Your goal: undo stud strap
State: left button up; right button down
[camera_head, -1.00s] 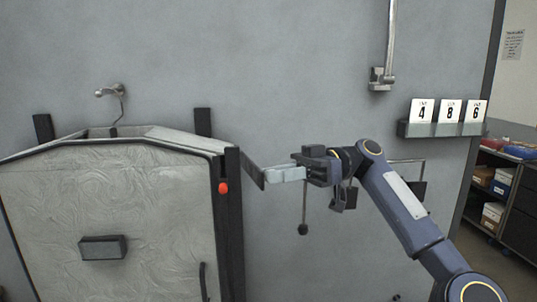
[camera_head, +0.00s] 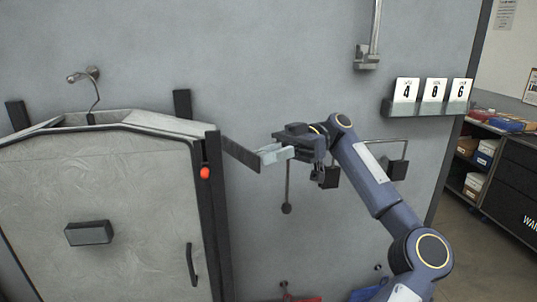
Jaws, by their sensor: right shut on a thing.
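A dark strap (camera_head: 241,154) sticks out to the right from the dark edge post of a grey padded case (camera_head: 110,190). My right gripper (camera_head: 277,153) is shut on the strap's free end, with its pale fingers around it. A red-orange knob (camera_head: 205,173) sits on the post, left of and below the strap. The stud itself cannot be made out for sure. My left gripper is not in view.
The case front has a dark block (camera_head: 89,233) and a dark handle (camera_head: 191,264). Number cards (camera_head: 433,91) stand in a wall holder at the right. Shelves (camera_head: 490,160) stand far right.

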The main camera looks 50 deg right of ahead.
jog(key=c, duration=1.3)
grip_release()
jog(key=shift+r, duration=0.15)
jog(key=s+a+r+b, duration=0.3)
jog(key=s+a+r, duration=0.5)
jog(key=a+r, duration=0.3)
jog(key=shift+s+a+r, duration=0.15)
jog(key=shift+s+r, duration=0.05)
jog(key=shift+r, duration=0.7)
